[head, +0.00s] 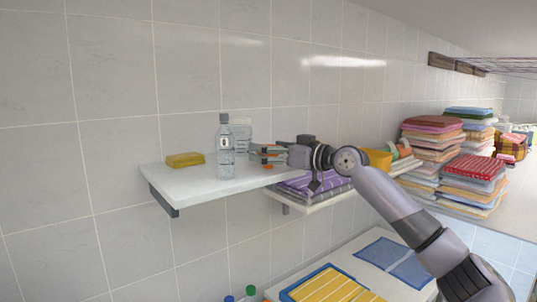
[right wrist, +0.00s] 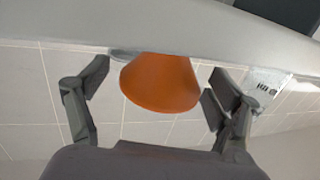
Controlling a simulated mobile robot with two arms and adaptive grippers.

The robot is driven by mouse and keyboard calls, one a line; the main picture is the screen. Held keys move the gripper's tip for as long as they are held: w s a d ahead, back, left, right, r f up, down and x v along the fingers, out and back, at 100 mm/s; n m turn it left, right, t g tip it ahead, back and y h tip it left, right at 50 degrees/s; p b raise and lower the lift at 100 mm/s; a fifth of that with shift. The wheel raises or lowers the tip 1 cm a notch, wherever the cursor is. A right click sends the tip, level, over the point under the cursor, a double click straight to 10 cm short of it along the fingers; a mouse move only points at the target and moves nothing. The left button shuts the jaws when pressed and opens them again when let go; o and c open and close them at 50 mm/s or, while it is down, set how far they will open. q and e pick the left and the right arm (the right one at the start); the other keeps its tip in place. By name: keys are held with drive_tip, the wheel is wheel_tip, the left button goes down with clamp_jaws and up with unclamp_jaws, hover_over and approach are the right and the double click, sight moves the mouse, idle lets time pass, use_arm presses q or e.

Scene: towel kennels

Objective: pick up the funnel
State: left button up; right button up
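The orange funnel (right wrist: 160,85) shows in the right wrist view between the two fingers of my right gripper (right wrist: 155,88). The fingers are spread, with a gap on both sides of the funnel. In the head view my right gripper (head: 264,155) reaches in from the right over the right end of the white shelf (head: 205,181). Only small orange bits of the funnel (head: 268,167) show there, as the gripper hides most of it. My left gripper is not in view.
A clear bottle (head: 226,155) stands on the shelf just left of my right gripper. A yellow item (head: 185,160) lies further left. Purple striped towels (head: 310,184) lie on a shelf below my right gripper. Tall towel stacks (head: 432,150) stand to the right.

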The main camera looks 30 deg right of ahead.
drive_tip(key=c, duration=0.9)
drive_tip(key=shift+c, duration=0.3)
drive_tip(key=shift+r, duration=0.15)
